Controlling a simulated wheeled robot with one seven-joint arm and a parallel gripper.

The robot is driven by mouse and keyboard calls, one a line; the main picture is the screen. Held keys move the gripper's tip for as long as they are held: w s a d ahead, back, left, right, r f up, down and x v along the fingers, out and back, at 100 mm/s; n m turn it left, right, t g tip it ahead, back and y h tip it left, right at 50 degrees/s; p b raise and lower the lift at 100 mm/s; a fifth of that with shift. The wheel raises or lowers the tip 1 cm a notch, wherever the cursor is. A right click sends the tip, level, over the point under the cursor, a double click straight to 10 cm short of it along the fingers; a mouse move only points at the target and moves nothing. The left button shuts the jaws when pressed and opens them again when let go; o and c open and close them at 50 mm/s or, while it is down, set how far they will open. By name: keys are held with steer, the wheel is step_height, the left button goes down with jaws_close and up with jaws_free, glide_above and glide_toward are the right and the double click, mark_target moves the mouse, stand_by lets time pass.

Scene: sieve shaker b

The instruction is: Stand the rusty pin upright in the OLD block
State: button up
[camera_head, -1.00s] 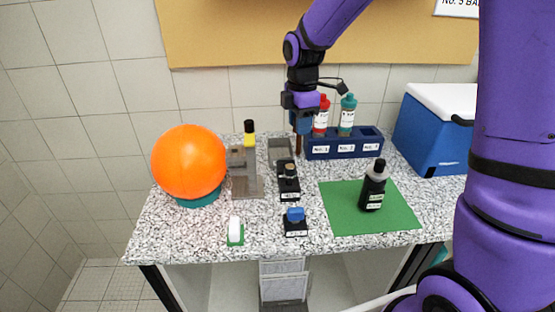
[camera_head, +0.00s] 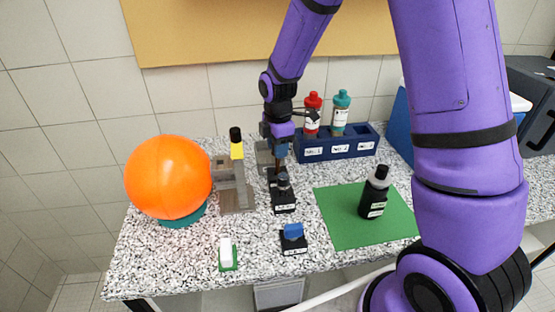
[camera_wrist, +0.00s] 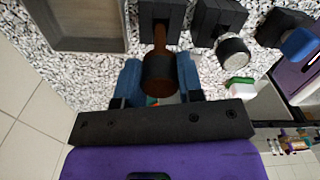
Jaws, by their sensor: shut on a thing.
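My gripper (camera_wrist: 160,85) is shut on the rusty pin (camera_wrist: 158,62), a brown rod with a thick dark head between the blue fingers. In the head view my gripper (camera_head: 280,148) holds the pin (camera_head: 279,162) roughly upright, shaft down. The pin's lower end is at the rearmost black block (camera_wrist: 160,12) of a row; I cannot tell whether it is above the hole or inside it. Next to it stands a black block with a pale round-topped piece (camera_head: 284,183). A third black block (camera_head: 294,247) carries a blue piece. The block labels are too small to read.
A grey tray (camera_wrist: 75,22) lies close behind the pin. A blue bottle rack (camera_head: 338,147) stands at the back right. A grey-brown stand (camera_head: 237,203) and an orange ball (camera_head: 168,177) are left. A dark bottle (camera_head: 374,195) stands on a green mat (camera_head: 335,232).

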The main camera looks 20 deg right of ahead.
mark_target(278, 172)
steer(key=shift+f, duration=2)
steer(key=shift+f, duration=0.15)
steer(key=o, duration=1)
steer(key=shift+c, duration=0.2)
